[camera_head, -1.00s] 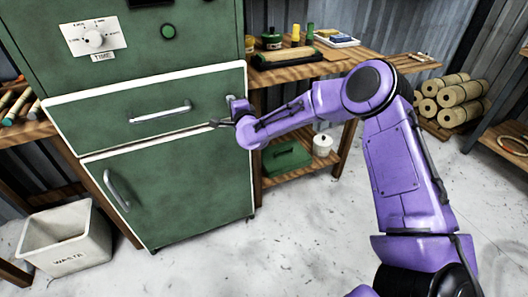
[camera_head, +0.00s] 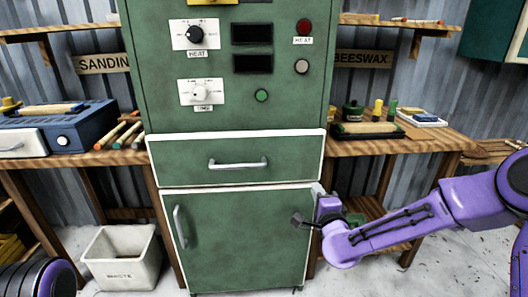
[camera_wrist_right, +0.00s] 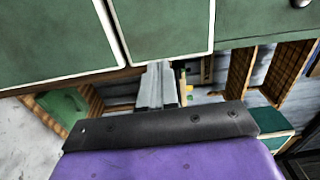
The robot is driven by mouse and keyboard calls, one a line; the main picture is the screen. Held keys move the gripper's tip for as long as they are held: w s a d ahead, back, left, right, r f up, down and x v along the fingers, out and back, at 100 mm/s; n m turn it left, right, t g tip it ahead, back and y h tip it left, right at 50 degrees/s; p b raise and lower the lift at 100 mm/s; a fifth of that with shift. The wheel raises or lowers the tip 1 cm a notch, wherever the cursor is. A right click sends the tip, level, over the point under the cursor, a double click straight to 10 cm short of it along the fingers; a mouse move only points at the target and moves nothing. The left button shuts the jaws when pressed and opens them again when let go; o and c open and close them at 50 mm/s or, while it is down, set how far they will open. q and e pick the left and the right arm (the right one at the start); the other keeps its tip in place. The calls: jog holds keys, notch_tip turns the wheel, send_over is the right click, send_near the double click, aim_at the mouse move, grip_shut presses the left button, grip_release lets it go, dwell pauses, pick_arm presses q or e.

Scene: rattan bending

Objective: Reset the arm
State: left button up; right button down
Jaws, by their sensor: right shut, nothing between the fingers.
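My right arm is purple and reaches in from the right in the head view. Its gripper (camera_head: 300,220) is shut and empty, in front of the upper right part of the green cabinet's lower door (camera_head: 245,250). In the right wrist view the closed grey fingers (camera_wrist_right: 157,88) point toward the cabinet's white-edged panels. I cannot tell whether the fingertips touch the cabinet. A purple and black part of my left arm shows at the lower left corner of the head view; its gripper is out of view.
The green cabinet has a closed drawer (camera_head: 238,161) and a control panel with knobs above. A white waste bin (camera_head: 122,275) stands on the floor to its left. Wooden workbenches flank it, the right one (camera_head: 440,138) close above my forearm. A blue box (camera_head: 85,122) sits on the left bench.

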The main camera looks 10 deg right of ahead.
jog(key=s+f+n+g+p, duration=0.1)
jog(key=s+f+n+g, duration=0.25)
jog(key=s+f, duration=0.4)
jog(key=s+f+n+g+p, duration=0.25)
jog(key=s+f+n, duration=0.2)
jog(key=f, duration=0.55)
jog(key=s+d+f+n+g+p, duration=0.1)
jog(key=s+f+g, duration=0.3)
jog(key=s, duration=0.9)
jog(key=s+d+f+n+g+p, duration=0.1)
jog(key=s+f, duration=0.5)
jog(key=s, duration=0.8)
jog(key=n+g+p, duration=0.1)
jog(key=n+g, duration=0.1)
jog(key=g, duration=0.1)
jog(key=shift+d+f+n+g+h+p, duration=0.15)
jog(key=shift+n+g+h+p, duration=0.15)
jog(key=shift+h+p, duration=0.1)
jog(key=shift+w, duration=0.15)
